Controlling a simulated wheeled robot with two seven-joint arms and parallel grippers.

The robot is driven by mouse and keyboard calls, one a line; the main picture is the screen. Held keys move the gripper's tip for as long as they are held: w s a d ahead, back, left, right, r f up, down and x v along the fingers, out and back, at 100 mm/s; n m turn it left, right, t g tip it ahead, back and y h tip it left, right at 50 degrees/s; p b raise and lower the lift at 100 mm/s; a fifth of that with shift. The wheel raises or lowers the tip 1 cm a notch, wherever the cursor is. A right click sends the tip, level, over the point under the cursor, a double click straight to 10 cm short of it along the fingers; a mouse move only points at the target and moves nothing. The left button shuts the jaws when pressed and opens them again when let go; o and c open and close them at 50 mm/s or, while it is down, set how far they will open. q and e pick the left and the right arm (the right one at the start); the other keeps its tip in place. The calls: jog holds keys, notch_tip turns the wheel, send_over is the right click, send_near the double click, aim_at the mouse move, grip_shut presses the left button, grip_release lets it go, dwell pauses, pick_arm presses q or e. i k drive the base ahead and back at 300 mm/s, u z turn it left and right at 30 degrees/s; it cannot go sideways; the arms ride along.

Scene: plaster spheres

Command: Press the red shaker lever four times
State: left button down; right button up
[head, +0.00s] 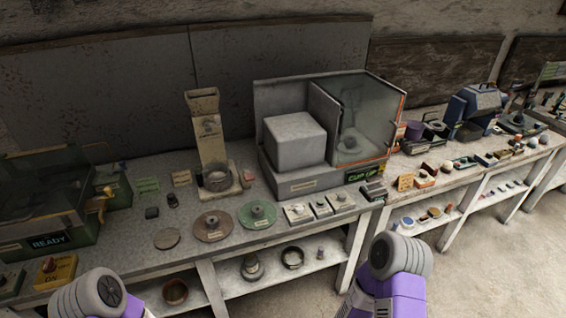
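I cannot surely pick out the red shaker lever at this size. A small reddish piece (248,172) shows beside the foot of a tall beige stand (208,130), which has a round metal cup (217,180) at its base. An orange handle-like part (103,196) shows on the right side of a green machine with a READY sign (48,242), at the left. Purple and grey parts of both my arms reach in at the bottom edge, in front of the bench. No fingers of either gripper show.
A grey bench (125,240) runs along the wall. The lower shelf (310,278) holds several small things. Floor is clear at right.

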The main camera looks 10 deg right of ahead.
aim_at(249, 177)
jog(key=z, duration=0.55)
jog(key=i, duration=0.7)
jog(key=z, duration=0.15)
